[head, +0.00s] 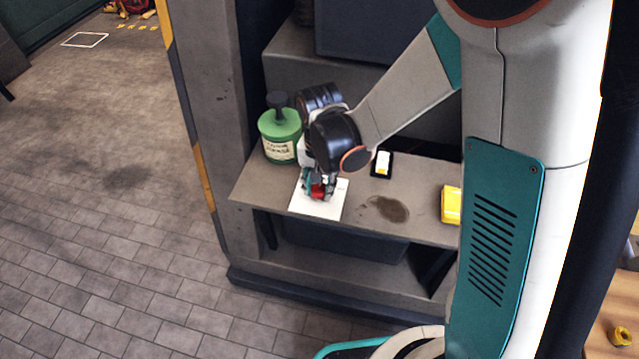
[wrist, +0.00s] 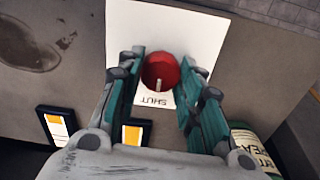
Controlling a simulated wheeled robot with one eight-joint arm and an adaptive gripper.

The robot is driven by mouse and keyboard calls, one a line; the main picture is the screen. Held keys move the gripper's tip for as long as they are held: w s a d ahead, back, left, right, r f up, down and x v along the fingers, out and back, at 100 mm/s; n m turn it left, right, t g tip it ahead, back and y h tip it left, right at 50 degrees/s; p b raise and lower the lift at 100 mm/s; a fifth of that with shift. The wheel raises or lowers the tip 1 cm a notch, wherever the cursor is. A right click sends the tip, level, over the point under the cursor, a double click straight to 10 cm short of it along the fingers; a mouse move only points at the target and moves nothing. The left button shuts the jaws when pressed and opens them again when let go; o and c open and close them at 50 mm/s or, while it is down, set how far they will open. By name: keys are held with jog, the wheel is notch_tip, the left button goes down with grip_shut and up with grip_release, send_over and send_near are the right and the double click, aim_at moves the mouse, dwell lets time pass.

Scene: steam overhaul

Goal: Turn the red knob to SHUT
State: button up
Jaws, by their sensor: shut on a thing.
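The red knob (wrist: 160,70) sits on a white plate (wrist: 185,28) on the shelf top. In the wrist view its white mark points down the picture, towards the word SHUT (wrist: 154,101), which reads upside down. My gripper (wrist: 163,76) is over the plate with its fingers on both sides of the knob, shut on it. In the head view my gripper (head: 320,190) hides much of the knob (head: 318,192), and the plate (head: 328,209) shows around it. Other lettering on the plate cannot be seen.
A green labelled canister (head: 280,135) stands left behind my gripper. A black card-like item with a white and yellow face (head: 382,164) lies to the right. A dark stain (head: 387,209) and a yellow box (head: 451,205) are further right on the shelf (head: 420,226).

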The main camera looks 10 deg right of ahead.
aim_at(320, 188)
jog(key=o, duration=1.1)
jog(key=shift+c, duration=0.2)
jog(key=shift+r, duration=0.1)
notch_tip(320, 188, up, 12)
